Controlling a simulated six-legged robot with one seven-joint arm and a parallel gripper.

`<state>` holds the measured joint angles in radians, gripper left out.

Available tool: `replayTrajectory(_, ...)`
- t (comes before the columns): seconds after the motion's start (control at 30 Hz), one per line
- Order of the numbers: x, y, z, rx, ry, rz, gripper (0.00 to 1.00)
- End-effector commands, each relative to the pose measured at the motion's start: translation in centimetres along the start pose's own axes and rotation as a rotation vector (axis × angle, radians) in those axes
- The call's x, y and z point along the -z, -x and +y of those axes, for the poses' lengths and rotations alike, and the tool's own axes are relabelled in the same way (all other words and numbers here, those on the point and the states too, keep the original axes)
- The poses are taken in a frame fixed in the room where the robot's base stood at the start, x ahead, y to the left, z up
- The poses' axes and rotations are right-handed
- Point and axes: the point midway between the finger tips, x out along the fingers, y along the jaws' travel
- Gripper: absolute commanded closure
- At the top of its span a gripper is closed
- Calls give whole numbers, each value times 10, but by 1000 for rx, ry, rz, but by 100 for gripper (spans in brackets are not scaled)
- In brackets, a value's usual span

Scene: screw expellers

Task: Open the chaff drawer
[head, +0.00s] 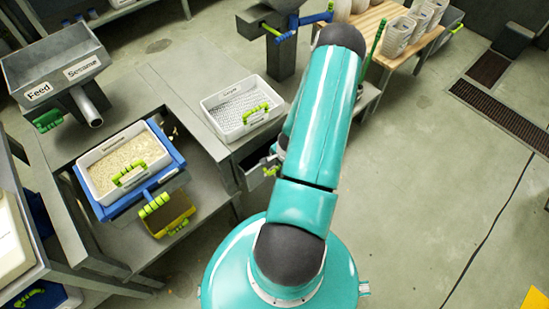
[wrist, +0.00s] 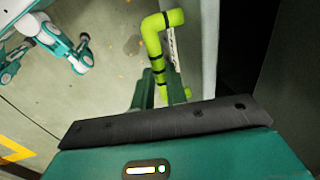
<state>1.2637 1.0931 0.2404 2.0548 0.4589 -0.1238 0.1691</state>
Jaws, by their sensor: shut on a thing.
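The lime-green handle (wrist: 153,42) shows in the wrist view, on a grey panel (wrist: 200,45) that looks like the drawer front. My gripper (wrist: 160,92) is shut on the handle near its lower end, and the fingers partly cover it. A dark space lies right of the panel; I cannot tell how far out the drawer is. In the head view my gripper (head: 271,163) is at the front of the grey table, below the white sieve tray, mostly behind my arm. A bit of the lime handle (head: 272,171) shows there. No chaff label is readable.
The white sieve tray (head: 213,102) with a lime handle sits on the grey table above. At left, a grain-filled white tray (head: 92,176) rests on a blue frame (head: 120,207), near the Feed and Sesame hopper (head: 50,65).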

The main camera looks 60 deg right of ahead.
Motion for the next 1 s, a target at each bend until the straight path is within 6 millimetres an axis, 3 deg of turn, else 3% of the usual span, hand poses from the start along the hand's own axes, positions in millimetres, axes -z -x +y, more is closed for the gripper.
replayTrajectory(0.3, 0, 17, 82, 0, -7, -1, 100)
replayTrajectory(0.5, 0, 25, 122, 1, -4, 0, 100)
replayTrajectory(0.7, 0, 29, 143, 2, -1, 1, 100)
replayTrajectory(1.0, 0, 30, 146, 1, 1, 1, 100)
